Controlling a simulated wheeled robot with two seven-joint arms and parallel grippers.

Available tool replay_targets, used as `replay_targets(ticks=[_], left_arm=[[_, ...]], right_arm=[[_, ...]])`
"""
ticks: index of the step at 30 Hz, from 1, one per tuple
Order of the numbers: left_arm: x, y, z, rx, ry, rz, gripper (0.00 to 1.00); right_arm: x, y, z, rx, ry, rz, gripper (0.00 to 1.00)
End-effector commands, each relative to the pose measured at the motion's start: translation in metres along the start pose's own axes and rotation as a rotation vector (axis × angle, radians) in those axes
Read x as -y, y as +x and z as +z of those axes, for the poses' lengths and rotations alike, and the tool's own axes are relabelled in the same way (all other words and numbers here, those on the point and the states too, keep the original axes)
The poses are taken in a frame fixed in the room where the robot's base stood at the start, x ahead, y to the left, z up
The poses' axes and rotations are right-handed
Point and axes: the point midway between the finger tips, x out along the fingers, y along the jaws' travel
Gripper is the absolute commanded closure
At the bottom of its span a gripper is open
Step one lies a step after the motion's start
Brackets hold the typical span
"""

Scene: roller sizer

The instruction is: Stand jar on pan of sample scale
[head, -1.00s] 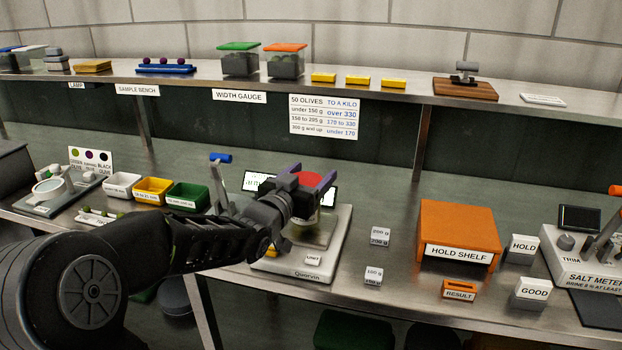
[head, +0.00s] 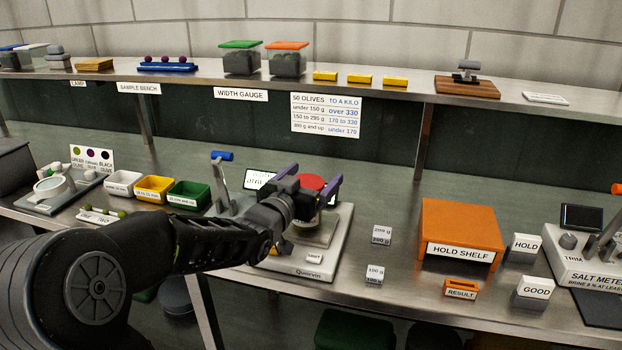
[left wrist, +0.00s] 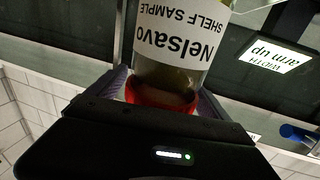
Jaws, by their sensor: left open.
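The jar has a red lid (head: 311,182) and stands on or just over the pan (head: 312,236) of the sample scale (head: 334,250); my gripper hides much of its body, and I cannot see its base clearly. In the left wrist view the jar (left wrist: 172,62) appears upside down, with a "Nelsavo shelf sample" label, its lid nearest my palm. My left gripper (head: 308,182) is open, with its purple fingers on either side of the lid and apparent gaps beside it. My right gripper is not in view.
Weight blocks (head: 381,236) and an orange hold shelf (head: 461,226) stand right of the scale. White, yellow and green bins (head: 188,196) stand to the left. A lit display (head: 259,179) is behind my gripper. A raised shelf (head: 380,92) runs along the back.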

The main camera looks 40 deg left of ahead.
Motion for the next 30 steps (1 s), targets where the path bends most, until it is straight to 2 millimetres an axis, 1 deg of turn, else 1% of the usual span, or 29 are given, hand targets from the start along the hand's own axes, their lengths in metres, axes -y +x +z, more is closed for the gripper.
replay_targets(ticks=[5, 8, 11, 18, 21, 25, 30], left_arm=[[0.0, -0.002, -0.004, 0.0, 0.0, 0.0, 0.1], [0.001, -0.014, -0.003, -0.002, 0.0, -0.002, 0.1], [0.0, -0.032, -0.003, -0.003, 0.001, -0.001, 0.1], [0.001, -0.083, -0.004, -0.004, 0.0, -0.002, 0.1], [0.001, -0.1, -0.004, -0.004, 0.0, -0.002, 0.1], [0.0, -0.115, -0.004, -0.002, 0.001, 0.0, 0.1], [0.0, -0.12, -0.003, 0.0, -0.001, 0.0, 0.1]], right_arm=[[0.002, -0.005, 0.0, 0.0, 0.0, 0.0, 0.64], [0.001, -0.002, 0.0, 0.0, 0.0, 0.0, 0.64], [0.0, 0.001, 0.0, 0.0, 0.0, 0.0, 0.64], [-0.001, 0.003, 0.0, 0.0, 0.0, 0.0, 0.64], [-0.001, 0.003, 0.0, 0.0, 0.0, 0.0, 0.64], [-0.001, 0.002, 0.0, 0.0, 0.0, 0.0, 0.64], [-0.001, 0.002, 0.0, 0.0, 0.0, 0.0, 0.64]])
